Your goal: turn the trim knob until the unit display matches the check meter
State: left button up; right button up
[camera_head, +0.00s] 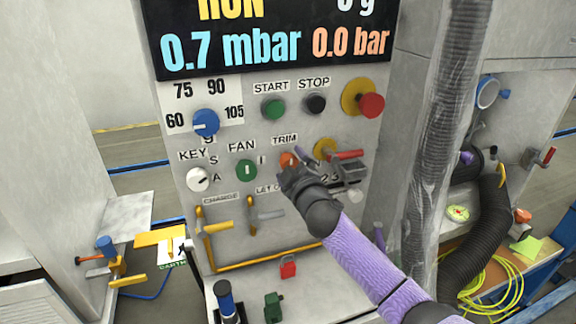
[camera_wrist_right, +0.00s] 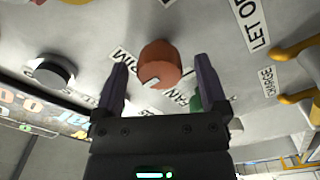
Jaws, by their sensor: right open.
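The orange trim knob (camera_head: 288,160) sits under the TRIM label on the grey panel, partly covered by my right gripper (camera_head: 290,174). In the right wrist view the knob (camera_wrist_right: 160,62) lies between the two open fingers of my right gripper (camera_wrist_right: 160,70), with a visible gap on each side. The white mark on the knob shows at its lower edge. The unit display (camera_head: 265,40) above the panel reads 0.7 mbar and 0.0 bar; its top is cut off. I cannot identify a check meter. My left gripper is out of view.
Around the knob are a green fan switch (camera_head: 246,170), a white key switch (camera_head: 199,179), a blue selector (camera_head: 206,122) and a yellow-and-red lever (camera_head: 338,153). Yellow handles (camera_head: 215,227) stick out below left. A wrapped hose (camera_head: 450,120) hangs at right.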

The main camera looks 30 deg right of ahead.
jog(key=shift+x, duration=0.8)
jog(key=shift+w, duration=0.1)
grip_shut()
